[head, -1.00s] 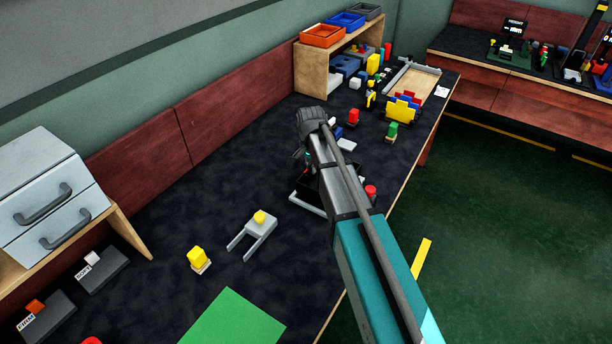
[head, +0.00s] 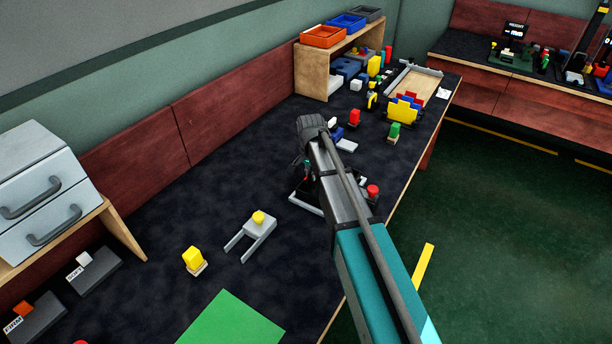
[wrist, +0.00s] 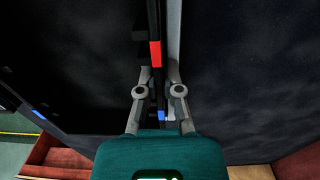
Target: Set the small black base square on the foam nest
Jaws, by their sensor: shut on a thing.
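My gripper (wrist: 160,100) is in the wrist view, its two grey fingers closed on a thin dark piece (wrist: 160,86) running lengthwise between them. This appears to be the small black base, seen nearly edge-on. Red and blue patches show along the dark strip in line with it; I cannot tell which part they belong to. In the head view my arm hides most of the gripper and what it holds. A black part with a pale grey edge bar (head: 305,203) shows beneath the arm. I cannot make out the foam nest for certain.
A grey forked piece (head: 252,232) with a yellow knob and a yellow block (head: 193,258) stand left of the arm. A green mat (head: 230,322) lies in front. A shelf with bins (head: 322,36) stands at the back. Dark table between the drawers and shelf is clear.

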